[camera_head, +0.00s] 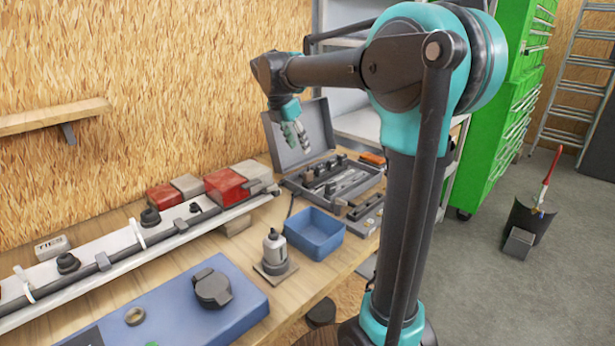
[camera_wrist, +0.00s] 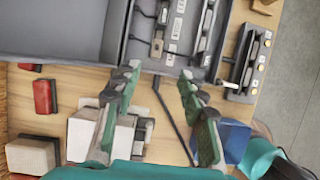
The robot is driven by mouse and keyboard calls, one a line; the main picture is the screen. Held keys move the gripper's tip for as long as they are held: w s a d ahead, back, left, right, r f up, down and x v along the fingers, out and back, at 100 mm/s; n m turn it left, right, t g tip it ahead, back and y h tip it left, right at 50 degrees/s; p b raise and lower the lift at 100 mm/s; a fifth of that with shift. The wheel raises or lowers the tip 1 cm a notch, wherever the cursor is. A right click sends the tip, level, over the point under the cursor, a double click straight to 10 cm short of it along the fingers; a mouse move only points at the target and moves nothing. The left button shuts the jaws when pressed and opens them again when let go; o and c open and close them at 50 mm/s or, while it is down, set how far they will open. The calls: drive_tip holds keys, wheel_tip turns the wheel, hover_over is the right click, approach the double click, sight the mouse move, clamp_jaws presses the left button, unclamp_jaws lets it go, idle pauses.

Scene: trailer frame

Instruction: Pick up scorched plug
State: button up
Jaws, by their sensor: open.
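I cannot single out a scorched plug for certain. Dark round plug-like pieces stand along the white rail in the head view, one near its middle (camera_head: 150,217) and one farther left (camera_head: 67,262). A dark round piece with a tab (camera_head: 212,288) lies on the blue mat (camera_head: 240,318). My gripper (camera_head: 297,138) is open and empty, high above the bench near the open grey tool case (camera_head: 318,118). In the wrist view its two fingers (camera_wrist: 157,80) are spread apart, with the case's tray of labelled parts (camera_wrist: 148,62) beyond them.
A blue bin (camera_head: 315,235) and a small bottle on a square base (camera_head: 274,250) stand at the bench's front. Red boxes (camera_head: 225,188) are by the wall. A wall shelf (camera_head: 50,118) is at left, a green cabinet (camera_head: 500,110) at right.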

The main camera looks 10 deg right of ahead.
sight(307, 172)
drive_tip(key=x, duration=0.8)
drive_tip(key=shift+f, duration=0.3)
drive_tip(key=shift+a+x, duration=0.15)
drive_tip(key=shift+x, duration=1.1)
drive_tip(key=shift+a+x, duration=0.15)
drive_tip(key=shift+x, duration=1.15)
drive_tip(key=shift+w, duration=0.15)
clamp_jaws()
wheel_tip(307, 172, up, 20)
